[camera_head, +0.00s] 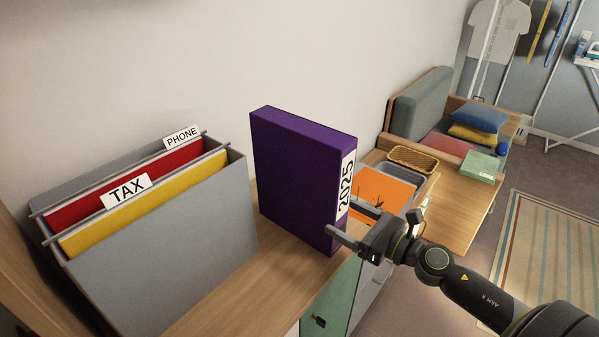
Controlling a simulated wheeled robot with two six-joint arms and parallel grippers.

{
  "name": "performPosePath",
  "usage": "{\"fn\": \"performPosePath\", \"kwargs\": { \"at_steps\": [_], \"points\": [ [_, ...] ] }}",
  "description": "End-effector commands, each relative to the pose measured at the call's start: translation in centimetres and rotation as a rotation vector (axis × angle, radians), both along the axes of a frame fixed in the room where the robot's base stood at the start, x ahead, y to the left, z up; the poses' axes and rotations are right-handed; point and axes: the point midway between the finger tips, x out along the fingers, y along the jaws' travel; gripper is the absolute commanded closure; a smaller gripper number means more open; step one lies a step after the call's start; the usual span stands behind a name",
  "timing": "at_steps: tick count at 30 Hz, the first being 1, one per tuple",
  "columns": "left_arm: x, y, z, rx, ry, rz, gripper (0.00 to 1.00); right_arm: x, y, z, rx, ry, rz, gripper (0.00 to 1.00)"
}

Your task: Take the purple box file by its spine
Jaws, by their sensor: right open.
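The purple box file (295,178) stands upright on the wooden cabinet top, right of the grey file holder. My right gripper (341,217) comes in from the lower right and is open at the lower part of the spine. One finger shows in front of the file's lower right edge, the other close by the label's lower end. I cannot tell whether either finger touches the file. My left gripper is not in view.
A grey file holder (170,255) with red and yellow folders tagged PHONE and TAX stands left on the wooden top (225,306). Beyond the file are an orange sheet (381,187), a wicker tray (413,158) and a green box (481,167). A wall rises behind.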

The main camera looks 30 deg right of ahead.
Motion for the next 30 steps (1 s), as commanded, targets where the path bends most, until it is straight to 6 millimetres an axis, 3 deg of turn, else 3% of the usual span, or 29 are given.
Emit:
{"fn": "performPosePath", "kwargs": {
  "at_steps": [3,13,19,24,30],
  "points": [
    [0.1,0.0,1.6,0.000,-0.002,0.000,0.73,1.2,0.3,0.5,0.002,-0.005,-0.004,0.20],
    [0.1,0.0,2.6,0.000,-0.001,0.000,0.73,2.7,1.0,0.2,0.001,-0.001,-0.002,0.20],
    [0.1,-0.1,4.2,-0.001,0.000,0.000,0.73,5.2,1.9,0.3,0.003,-0.002,-0.003,0.20],
    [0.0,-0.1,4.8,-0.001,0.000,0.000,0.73,6.9,2.5,0.0,0.001,-0.001,-0.003,0.20],
    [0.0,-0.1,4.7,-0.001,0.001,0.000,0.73,7.1,2.6,-0.2,-0.001,0.001,-0.002,0.20]
  ]
}}
